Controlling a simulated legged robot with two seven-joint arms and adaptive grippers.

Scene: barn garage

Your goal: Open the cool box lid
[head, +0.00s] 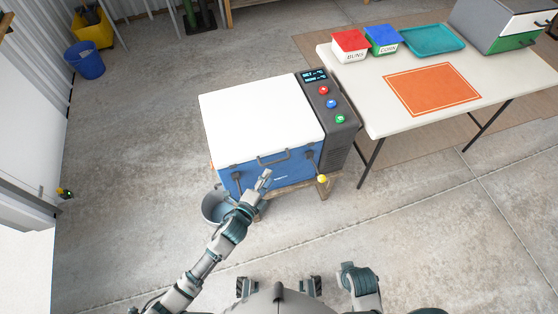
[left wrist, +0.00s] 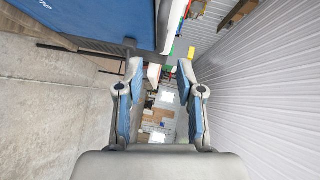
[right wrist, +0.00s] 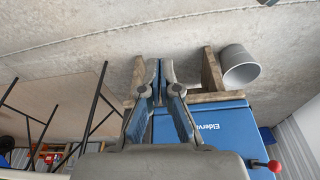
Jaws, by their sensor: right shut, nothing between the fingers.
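The cool box has a white lid (head: 258,112) and a blue body (head: 290,172); it stands on a wooden stand and its lid is shut. A dark handle (head: 272,157) sits at the lid's front edge. My left gripper (head: 262,178) is open and empty, in front of the box just below the handle. In the left wrist view the blue body (left wrist: 95,15) and the white lid edge (left wrist: 174,28) lie beyond the open fingers (left wrist: 158,72). My right gripper (right wrist: 160,66) is shut and empty; the blue front (right wrist: 210,122) of the box shows beside it, upside down.
A control panel (head: 325,97) with coloured buttons is on the box's right side. A yellow knob (head: 322,179) sticks out at the front right. A grey bucket (head: 216,206) stands at the front left. A white table (head: 372,110) with tubs and a tray is to the right.

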